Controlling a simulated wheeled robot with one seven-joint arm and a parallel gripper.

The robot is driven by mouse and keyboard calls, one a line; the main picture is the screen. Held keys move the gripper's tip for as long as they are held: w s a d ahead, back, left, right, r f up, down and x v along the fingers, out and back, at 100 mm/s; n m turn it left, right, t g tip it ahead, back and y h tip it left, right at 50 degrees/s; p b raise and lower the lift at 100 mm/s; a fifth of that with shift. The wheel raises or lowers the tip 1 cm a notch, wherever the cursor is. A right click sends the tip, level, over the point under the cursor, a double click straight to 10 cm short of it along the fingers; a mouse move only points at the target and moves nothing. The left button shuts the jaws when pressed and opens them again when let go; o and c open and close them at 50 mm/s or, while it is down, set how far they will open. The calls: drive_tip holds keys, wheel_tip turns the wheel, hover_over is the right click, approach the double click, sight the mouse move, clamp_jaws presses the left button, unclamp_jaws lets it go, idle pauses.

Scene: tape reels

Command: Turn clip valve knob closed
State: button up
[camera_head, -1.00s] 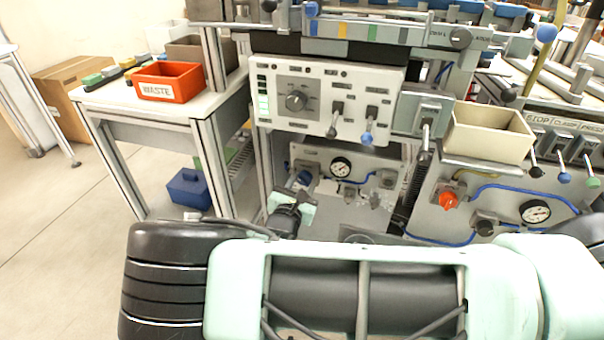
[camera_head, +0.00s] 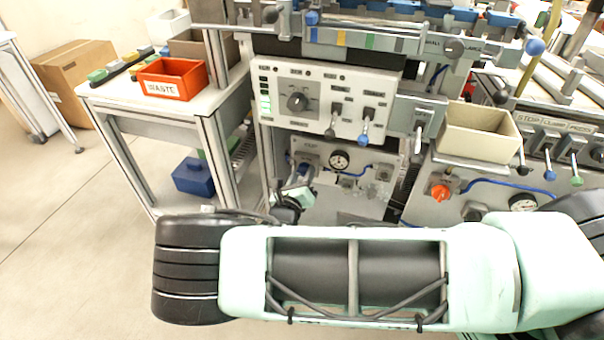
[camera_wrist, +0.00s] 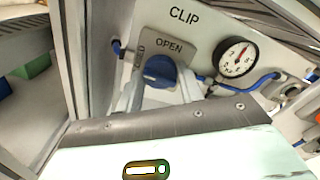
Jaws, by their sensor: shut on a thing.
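The clip valve knob (camera_wrist: 160,71) is blue and sits on a grey plate (camera_wrist: 188,48) below the word CLIP in the wrist view. The plate reads OPEN above the knob, with sideways lettering on its left side, partly hidden. My gripper (camera_wrist: 160,88) has one grey finger on each side of the knob and is shut on it. In the head view my gripper (camera_head: 292,196) is at the left of the lower panel, small and partly hidden behind my arm. The knob is hard to make out there.
A pressure gauge (camera_wrist: 237,57) with blue tubing is right of the knob. Above is a white control panel (camera_head: 325,103) with a dial and levers. A table with an orange WASTE bin (camera_head: 171,79) stands left, a blue box (camera_head: 194,177) below it. A beige bin (camera_head: 478,131) is right.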

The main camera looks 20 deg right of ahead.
drive_tip(key=shift+f+n, duration=0.1)
drive_tip(key=shift+n, duration=0.2)
drive_tip(key=o, duration=1)
drive_tip(key=b+v, duration=0.1)
drive_tip(key=v, duration=1.6)
drive_tip(key=shift+s+a, duration=0.1)
drive_tip(key=shift+s, duration=0.1)
